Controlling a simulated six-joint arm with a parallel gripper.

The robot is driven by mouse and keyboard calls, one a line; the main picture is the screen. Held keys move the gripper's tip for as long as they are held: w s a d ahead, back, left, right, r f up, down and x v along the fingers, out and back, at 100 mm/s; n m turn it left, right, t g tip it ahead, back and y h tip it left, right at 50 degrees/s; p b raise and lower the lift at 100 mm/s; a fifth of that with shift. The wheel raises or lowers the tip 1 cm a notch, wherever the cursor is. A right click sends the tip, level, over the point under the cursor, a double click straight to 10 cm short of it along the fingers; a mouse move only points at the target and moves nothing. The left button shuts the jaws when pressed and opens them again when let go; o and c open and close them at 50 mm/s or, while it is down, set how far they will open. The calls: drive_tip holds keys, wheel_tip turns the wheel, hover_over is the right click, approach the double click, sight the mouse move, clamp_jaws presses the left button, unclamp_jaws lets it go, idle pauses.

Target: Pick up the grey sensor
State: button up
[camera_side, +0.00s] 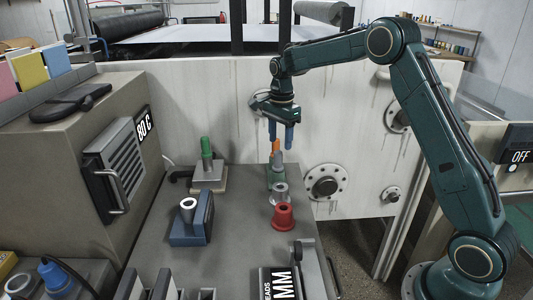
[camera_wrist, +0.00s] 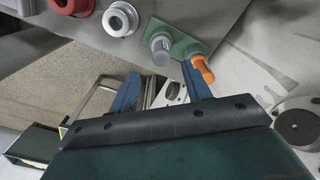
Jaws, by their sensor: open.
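The grey sensor looks to be the short grey cylinder (camera_wrist: 161,50) standing on a green base (camera_wrist: 188,42) in the wrist view. In the side view the grey cylinder (camera_side: 277,157) stands on the green base near the far right edge of the bench. An orange piece (camera_wrist: 203,71) is beside it, at the green base's edge. My gripper (camera_side: 281,144) is open and empty, with its blue fingers pointing down above the green base. In the wrist view my gripper (camera_wrist: 161,73) has its fingers apart, and the grey cylinder shows just beyond the gap between them.
A silver ring (camera_wrist: 120,19) and a red ring (camera_side: 284,216) stand nearby on the bench (camera_side: 235,235). A green-topped post (camera_side: 207,155) and a blue block (camera_side: 190,224) stand to the left. A pale machine wall (camera_side: 200,105) with round flanges rises behind.

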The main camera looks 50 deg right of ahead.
sight(279, 151)
drive_tip(key=shift+f, duration=0.75)
drive_tip(key=shift+w+a+f, duration=0.1)
drive_tip(key=shift+f, duration=1.2)
drive_tip(key=shift+w+f, duration=0.1)
drive_tip(key=shift+f, duration=1.15)
clamp_jaws()
